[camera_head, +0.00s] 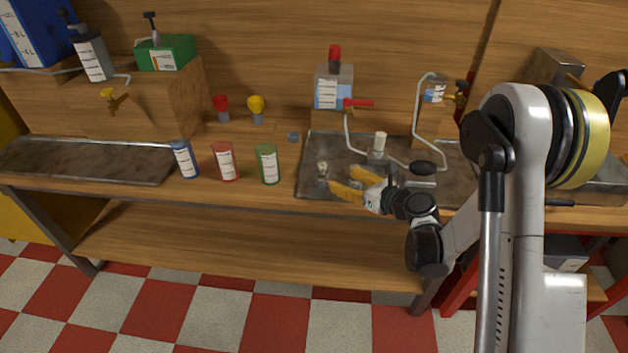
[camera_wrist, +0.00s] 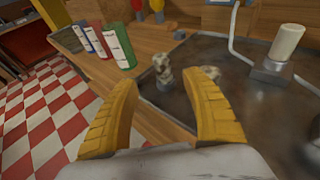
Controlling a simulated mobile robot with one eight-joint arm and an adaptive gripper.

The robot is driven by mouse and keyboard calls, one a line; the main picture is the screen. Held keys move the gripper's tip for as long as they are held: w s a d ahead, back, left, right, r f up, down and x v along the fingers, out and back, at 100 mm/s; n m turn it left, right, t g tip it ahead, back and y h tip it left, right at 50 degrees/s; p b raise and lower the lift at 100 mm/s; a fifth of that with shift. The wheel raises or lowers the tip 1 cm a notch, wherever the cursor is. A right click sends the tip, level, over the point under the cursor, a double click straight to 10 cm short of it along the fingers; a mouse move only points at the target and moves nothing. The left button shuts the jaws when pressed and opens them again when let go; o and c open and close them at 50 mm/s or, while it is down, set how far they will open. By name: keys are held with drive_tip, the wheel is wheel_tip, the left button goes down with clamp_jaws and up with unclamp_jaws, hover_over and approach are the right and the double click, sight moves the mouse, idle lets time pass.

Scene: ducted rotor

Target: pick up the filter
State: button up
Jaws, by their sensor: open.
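My gripper (camera_head: 343,180) is open, with its two yellow fingers apart low over the dark metal tray (camera_head: 309,160). A small dull metal part (camera_head: 322,171) stands on the tray just left of the fingertips. In the wrist view the fingers (camera_wrist: 161,82) are spread wide, and this part (camera_wrist: 162,70) shows beyond them, between the tips. A white cylinder (camera_head: 380,141) stands upright on a metal block behind the gripper, and shows at the upper right of the wrist view (camera_wrist: 287,42). Which of these is the filter I cannot tell.
Blue (camera_head: 185,158), red (camera_head: 225,161) and green (camera_head: 267,163) cans stand left of the tray. A bent metal pipe (camera_head: 350,143) with a red handle rises behind the gripper. A dark knob (camera_head: 423,167) lies to the right. Another tray (camera_head: 90,160) is empty.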

sight(327, 172)
drive_tip(key=b+x, duration=0.4)
drive_tip(key=x, duration=0.6)
drive_tip(key=shift+w+f, duration=0.25)
drive_tip(key=shift+w, duration=0.1)
clamp_jaws()
